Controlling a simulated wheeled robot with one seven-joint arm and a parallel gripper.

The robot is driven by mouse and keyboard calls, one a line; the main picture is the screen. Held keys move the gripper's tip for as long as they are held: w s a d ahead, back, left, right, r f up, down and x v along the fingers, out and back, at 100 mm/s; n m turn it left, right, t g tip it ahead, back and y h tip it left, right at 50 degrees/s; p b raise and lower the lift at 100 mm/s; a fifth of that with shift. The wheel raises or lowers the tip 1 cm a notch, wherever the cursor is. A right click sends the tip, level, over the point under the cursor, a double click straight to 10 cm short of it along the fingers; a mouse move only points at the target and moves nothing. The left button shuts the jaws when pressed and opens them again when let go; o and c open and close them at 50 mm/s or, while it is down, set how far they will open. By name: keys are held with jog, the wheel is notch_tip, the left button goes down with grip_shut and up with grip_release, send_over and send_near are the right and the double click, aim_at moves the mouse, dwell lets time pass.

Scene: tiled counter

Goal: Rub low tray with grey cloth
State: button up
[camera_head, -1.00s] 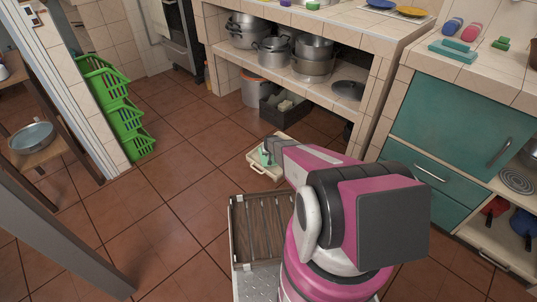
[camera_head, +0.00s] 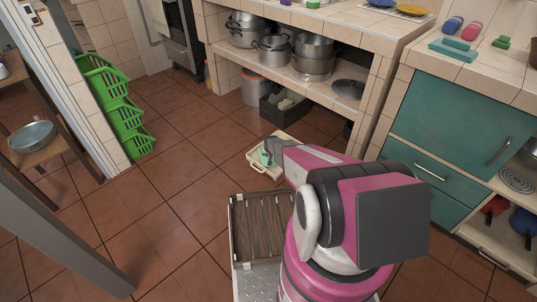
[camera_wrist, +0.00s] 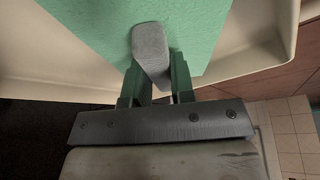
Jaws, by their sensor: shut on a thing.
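The low tray (camera_head: 257,168) is cream with raised rims and a handle on its near side, and sits on the tiled floor. It fills the upper part of the wrist view (camera_wrist: 284,35). A flat green sheet or board (camera_wrist: 100,25) lies in it. My gripper (camera_wrist: 155,88) is over the tray, its fingers shut on a small grey rounded piece, the grey cloth (camera_wrist: 150,48). The cloth lies over the green surface and seems to touch it; exact contact is unclear. In the head view my arm hides the cloth and part of the tray.
A black crate (camera_head: 291,112) with pale items stands behind the tray, beside an orange-and-grey pot (camera_head: 255,90) under the tiled counter. Green stacked baskets (camera_head: 122,115) stand at the left wall. Teal cabinets (camera_head: 430,180) are at right. Floor left of the tray is clear.

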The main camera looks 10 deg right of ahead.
aim_at(273, 159)
jog(key=shift+f, duration=0.25)
jog(key=shift+s, duration=0.1)
jog(key=shift+s+d+r, duration=0.1)
jog(key=shift+s+d, duration=1.05)
jog(key=shift+s, duration=0.2)
jog(key=shift+w+a+f, duration=0.25)
jog(key=shift+w+a, duration=0.35)
jog(key=shift+w, duration=0.15)
jog(key=shift+w+a+f, duration=0.2)
jog(key=shift+w+a, duration=0.35)
jog(key=shift+w, duration=0.2)
jog(key=shift+s+r, duration=0.1)
jog(key=shift+r, duration=3.05)
